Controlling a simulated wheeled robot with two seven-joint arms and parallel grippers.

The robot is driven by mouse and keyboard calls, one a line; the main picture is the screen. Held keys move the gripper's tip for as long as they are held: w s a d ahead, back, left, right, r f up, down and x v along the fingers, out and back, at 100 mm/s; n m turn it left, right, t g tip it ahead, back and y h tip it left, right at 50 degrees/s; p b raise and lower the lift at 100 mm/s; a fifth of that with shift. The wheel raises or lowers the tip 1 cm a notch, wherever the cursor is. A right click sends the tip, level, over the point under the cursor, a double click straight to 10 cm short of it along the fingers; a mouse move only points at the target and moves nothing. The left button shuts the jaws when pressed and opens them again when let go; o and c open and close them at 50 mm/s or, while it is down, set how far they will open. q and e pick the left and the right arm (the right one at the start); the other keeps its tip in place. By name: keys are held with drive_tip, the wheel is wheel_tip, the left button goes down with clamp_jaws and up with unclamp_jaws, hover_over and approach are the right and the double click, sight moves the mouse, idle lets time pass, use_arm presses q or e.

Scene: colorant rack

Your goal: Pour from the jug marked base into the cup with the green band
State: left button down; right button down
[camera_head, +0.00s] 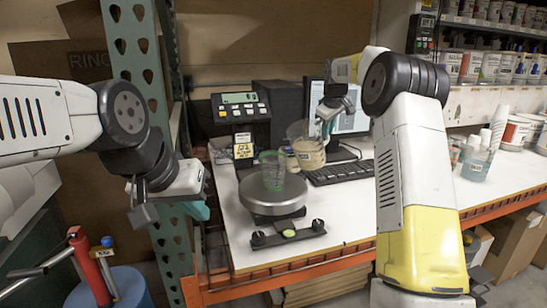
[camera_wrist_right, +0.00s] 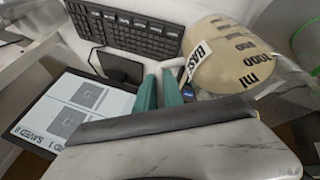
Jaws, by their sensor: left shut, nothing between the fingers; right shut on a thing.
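The jug marked base (camera_head: 308,152) is clear and holds beige liquid. It is in the air just right of the cup with the green band (camera_head: 272,172), which stands on the round scale plate. The jug looks slightly tilted toward the cup; I see no stream between them. My right gripper (camera_head: 328,112) is shut on the jug, at its handle side. In the right wrist view the jug (camera_wrist_right: 232,58) shows its BASE label beside the teal fingers (camera_wrist_right: 160,88), and a green band shows at the right edge. My left gripper (camera_head: 200,210) is shut and empty, left of the bench.
The scale (camera_head: 274,200) has a display unit (camera_head: 240,105) behind it. A keyboard (camera_head: 342,172) and monitor (camera_head: 350,108) stand behind and right of the jug. Containers (camera_head: 474,162) stand at the bench's right. A red pump (camera_head: 90,262) is at the lower left.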

sight(317, 121)
drive_tip(key=shift+s+a+r+n+t+h, duration=0.15)
drive_tip(key=shift+s+a+r+t+h, duration=0.3)
drive_tip(key=shift+r, duration=0.2)
drive_tip(key=shift+s+a+r+n+t+h, duration=0.1)
drive_tip(key=shift+s+a+r+t+h, duration=0.25)
drive_tip(key=shift+a+r, duration=0.3)
drive_tip(key=shift+s+a+r+n+t+h, duration=0.15)
drive_tip(key=shift+s+a+r+t+h, duration=0.15)
drive_tip(key=shift+a+r+h, duration=0.25)
drive_tip(key=shift+d+r+p, duration=0.1)
drive_tip(key=shift+r+p, duration=0.2)
drive_tip(key=shift+s+r, duration=0.1)
drive_tip(key=shift+r, duration=0.15)
drive_tip(key=shift+s+a+r+n+t+h+p, duration=0.15)
drive_tip(key=shift+a+r+t+h+p, duration=0.15)
drive_tip(key=shift+r+p, duration=0.15)
drive_tip(key=shift+s+a+r+n+t+h+p, duration=0.1)
drive_tip(key=shift+s+a+r+t+h+p, duration=0.15)
drive_tip(key=shift+r, duration=0.25)
drive_tip(key=shift+s+a+r+n+t+h+p, duration=0.1)
drive_tip(key=shift+a+r+t+h+p, duration=0.1)
drive_tip(key=shift+r+t+p, duration=0.2)
drive_tip(key=shift+s+a+r+t+h+p, duration=0.2)
drive_tip(key=shift+r+p, duration=0.2)
drive_tip(key=shift+p, duration=0.35)
drive_tip(key=shift+s+a+r+t+h+p, duration=0.1)
drive_tip(key=shift+a+r+h+p, duration=0.2)
drive_tip(key=shift+p, duration=0.45)
idle(2.8)
